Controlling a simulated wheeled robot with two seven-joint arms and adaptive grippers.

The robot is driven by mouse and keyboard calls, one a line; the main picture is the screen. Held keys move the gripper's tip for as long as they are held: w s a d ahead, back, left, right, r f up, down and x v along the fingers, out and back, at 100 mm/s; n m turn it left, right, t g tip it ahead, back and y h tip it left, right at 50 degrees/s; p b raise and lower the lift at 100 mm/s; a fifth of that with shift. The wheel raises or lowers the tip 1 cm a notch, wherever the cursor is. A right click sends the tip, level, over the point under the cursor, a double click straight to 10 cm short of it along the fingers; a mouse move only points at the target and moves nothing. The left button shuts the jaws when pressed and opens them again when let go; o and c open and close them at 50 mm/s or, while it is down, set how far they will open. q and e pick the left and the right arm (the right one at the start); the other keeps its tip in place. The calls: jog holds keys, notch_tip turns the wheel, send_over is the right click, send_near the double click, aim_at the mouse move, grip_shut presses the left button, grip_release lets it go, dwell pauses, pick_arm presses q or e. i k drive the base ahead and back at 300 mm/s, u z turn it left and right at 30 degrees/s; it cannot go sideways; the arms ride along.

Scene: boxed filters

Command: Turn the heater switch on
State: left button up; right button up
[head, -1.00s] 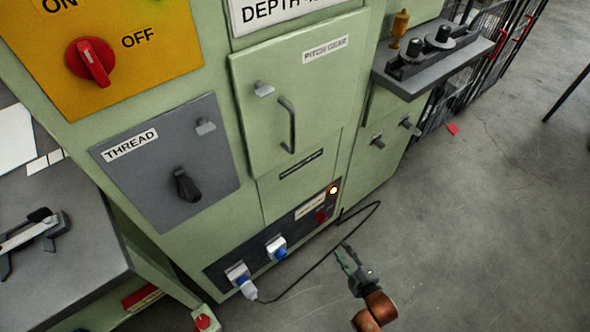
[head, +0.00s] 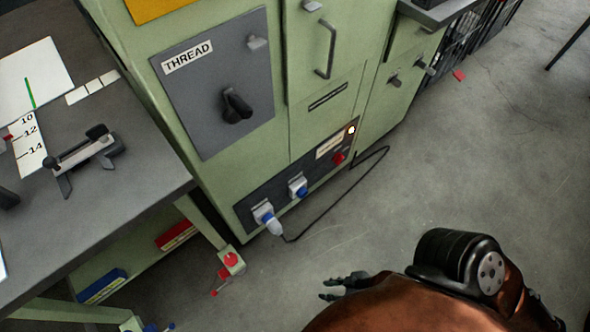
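A dark panel (head: 247,213) runs low along the green machine. It carries a small red switch (head: 338,158), a lit round lamp (head: 351,129) and a pale label (head: 329,146) too small to read, so I cannot tell which control is the heater switch. My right gripper (head: 323,290) is at the bottom centre, partly hidden behind my own arm. Its dark fingertips look apart with nothing between them. It is in front of the panel and well clear of the red switch. My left gripper is not in view.
Two blue-and-white sockets are on the panel; a plug (head: 272,226) with a black cable (head: 335,204) sits in one. The THREAD panel (head: 205,88) has a black knob (head: 236,105). A grey workbench (head: 110,195) stands left. The floor (head: 470,180) is open at right.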

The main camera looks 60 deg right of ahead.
aim_at(338, 157)
jog(key=u, duration=1.4)
jog(key=k, duration=0.85)
jog(key=z, duration=1.65)
